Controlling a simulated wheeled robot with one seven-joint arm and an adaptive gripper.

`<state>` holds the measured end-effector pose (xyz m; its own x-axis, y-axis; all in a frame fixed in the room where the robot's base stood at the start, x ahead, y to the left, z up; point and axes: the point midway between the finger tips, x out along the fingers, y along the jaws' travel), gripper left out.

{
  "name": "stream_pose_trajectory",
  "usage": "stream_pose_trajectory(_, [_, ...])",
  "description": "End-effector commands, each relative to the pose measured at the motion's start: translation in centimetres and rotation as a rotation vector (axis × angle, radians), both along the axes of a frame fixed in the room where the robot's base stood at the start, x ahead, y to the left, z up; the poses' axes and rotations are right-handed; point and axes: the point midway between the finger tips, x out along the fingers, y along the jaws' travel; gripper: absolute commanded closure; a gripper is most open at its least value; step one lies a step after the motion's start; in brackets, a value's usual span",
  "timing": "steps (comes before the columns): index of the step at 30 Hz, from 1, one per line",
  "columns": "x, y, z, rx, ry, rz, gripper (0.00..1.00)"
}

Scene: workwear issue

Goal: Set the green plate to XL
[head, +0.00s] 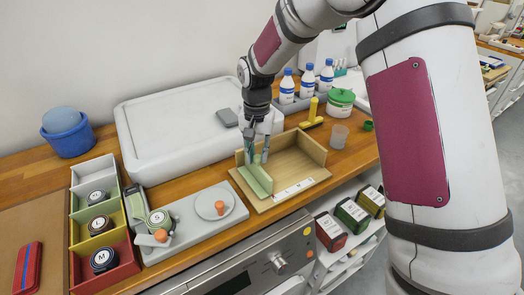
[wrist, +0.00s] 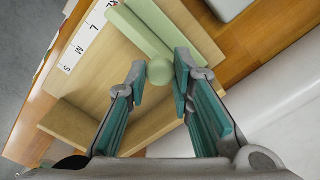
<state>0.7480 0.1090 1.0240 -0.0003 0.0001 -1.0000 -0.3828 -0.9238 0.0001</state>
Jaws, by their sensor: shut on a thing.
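The green plate (head: 259,179) stands upright in a light wooden box-like gauge (head: 318,152), towards its left side in the head view. In the wrist view the green plate (wrist: 138,30) has a round green knob (wrist: 160,71). My gripper (head: 258,158) is at the plate from above. In the wrist view my gripper (wrist: 160,74) has its fingers on either side of the knob, shut on it. A white scale strip (head: 293,190) runs along the front edge. In the wrist view its S, M and L are readable; the plate's end lies beside the partly cut-off XL.
Left of the gauge are a grey board (head: 190,222) with an orange-knobbed disc and a row of coloured bins (head: 107,262) with rolls. A white tray lid (head: 180,125) lies behind. Bottles (head: 307,82), a yellow tool (head: 312,113) and a clear cup (head: 339,136) stand behind and right.

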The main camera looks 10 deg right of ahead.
Motion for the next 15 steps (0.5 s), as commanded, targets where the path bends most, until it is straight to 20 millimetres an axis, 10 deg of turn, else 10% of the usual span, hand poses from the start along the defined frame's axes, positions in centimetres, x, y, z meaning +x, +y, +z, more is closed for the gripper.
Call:
stream_pose_trajectory(2, [0.07, 0.01, 0.04, 0.000, -0.002, 0.000, 1.00])
stream_pose_trajectory(3, [0.08, 0.01, 0.04, 0.000, -0.002, 0.000, 0.74])
stream_pose_trajectory(6, [0.08, 0.00, 0.03, 0.001, -0.001, 0.000, 0.57])
stream_pose_trajectory(15, [0.06, -0.02, 0.11, 0.001, -0.001, 0.000, 0.57])
